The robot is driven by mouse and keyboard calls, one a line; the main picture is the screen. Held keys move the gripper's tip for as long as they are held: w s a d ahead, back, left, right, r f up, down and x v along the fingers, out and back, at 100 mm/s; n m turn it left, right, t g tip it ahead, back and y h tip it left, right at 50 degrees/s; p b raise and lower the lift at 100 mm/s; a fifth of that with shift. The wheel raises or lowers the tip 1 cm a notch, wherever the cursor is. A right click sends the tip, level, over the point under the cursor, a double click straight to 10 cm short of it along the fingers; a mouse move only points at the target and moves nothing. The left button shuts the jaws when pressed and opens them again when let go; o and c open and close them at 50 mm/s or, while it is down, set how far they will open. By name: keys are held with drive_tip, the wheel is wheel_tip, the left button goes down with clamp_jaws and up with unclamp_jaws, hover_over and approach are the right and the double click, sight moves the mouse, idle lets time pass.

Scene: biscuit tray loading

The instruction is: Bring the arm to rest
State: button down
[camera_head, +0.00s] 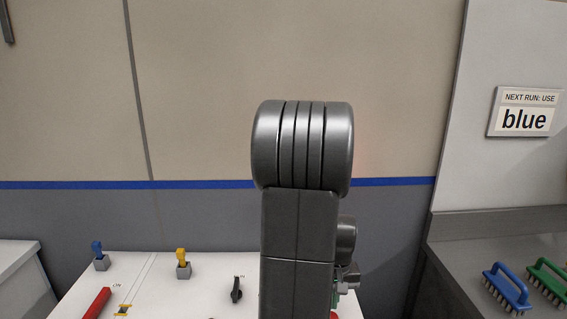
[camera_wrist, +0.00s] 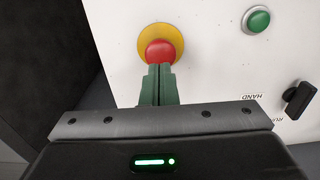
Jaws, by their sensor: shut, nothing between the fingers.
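My gripper (camera_wrist: 160,72) shows in the wrist view with its two green fingers shut together and nothing between them. The fingertips overlap the lower edge of a red mushroom button (camera_wrist: 161,50) on a yellow collar (camera_wrist: 146,42). I cannot tell whether they touch it. In the head view my dark grey arm stands upright in the middle and hides most of the gripper.
The white control panel (camera_head: 140,285) carries a blue-topped switch (camera_head: 97,249), a yellow-topped switch (camera_head: 181,256), a red handle (camera_head: 97,303) and a black selector (camera_head: 236,290). A green button (camera_wrist: 258,20) is at upper right in the wrist view. A blue brush (camera_head: 507,288), a green brush (camera_head: 548,278) and a "blue" sign (camera_head: 524,120) are right.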

drive_tip(key=shift+r, duration=1.6)
